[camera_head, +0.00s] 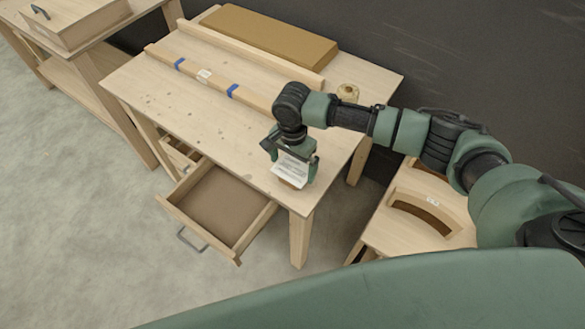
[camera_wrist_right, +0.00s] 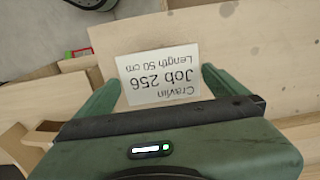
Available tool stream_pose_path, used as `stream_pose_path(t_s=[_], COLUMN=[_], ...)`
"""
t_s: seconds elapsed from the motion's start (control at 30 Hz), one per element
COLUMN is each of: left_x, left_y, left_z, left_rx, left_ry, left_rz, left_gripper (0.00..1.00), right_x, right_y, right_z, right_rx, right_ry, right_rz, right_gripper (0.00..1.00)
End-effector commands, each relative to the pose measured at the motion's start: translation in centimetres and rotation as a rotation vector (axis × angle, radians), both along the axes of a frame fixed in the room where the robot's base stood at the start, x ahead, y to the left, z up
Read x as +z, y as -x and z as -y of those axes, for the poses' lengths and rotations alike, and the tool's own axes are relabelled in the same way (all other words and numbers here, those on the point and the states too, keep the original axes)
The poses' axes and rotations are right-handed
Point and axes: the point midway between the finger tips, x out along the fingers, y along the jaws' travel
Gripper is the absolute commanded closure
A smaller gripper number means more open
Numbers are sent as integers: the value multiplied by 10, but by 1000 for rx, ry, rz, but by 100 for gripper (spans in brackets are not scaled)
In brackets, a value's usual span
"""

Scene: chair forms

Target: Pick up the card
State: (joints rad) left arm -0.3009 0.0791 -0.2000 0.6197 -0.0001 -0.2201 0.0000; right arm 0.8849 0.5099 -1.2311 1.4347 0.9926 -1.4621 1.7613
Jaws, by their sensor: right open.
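The card (camera_head: 290,169) is white with printed lines, at the near right corner of the wooden table (camera_head: 215,115). In the right wrist view the card (camera_wrist_right: 158,75) reads upside down "Cravlin Job 256 Length 50 cm". It lies against pale wood. My right gripper (camera_head: 292,163) is over this corner, pointing down. In the right wrist view its two green fingers (camera_wrist_right: 161,82) are apart, one on each side of the card, and the card shows between them. I cannot tell whether the fingers touch it. My left gripper is not in view.
An open, empty-looking drawer (camera_head: 222,205) juts out below the table's front. A long wooden bar with blue bands (camera_head: 207,77) and a brown box (camera_head: 268,36) lie at the back. A tape roll (camera_head: 348,92) stands back right. A wooden chair (camera_head: 420,208) is at right.

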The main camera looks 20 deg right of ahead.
Motion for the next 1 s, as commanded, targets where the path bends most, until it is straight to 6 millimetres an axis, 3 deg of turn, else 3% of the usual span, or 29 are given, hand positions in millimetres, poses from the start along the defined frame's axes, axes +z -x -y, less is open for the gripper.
stream_pose_path(t_s=[0.57, 0.6, 0.73, 0.77, 1.0], left_x=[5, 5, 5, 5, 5], left_y=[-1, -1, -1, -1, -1], left_z=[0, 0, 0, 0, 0], left_rx=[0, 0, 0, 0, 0], left_ry=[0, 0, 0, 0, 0], left_rz=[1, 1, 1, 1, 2], left_gripper=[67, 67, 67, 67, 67], right_x=[-4, -4, -4, -4, -3], right_y=[0, 0, 0, 0, 0], right_z=[0, 0, 0, 0, 0], right_rx=[0, 0, 0, 0, 0], right_ry=[1, 1, 1, 1, 1], right_rz=[-1, -1, -1, -1, -1], right_gripper=[0, 3, 39, 43, 43])
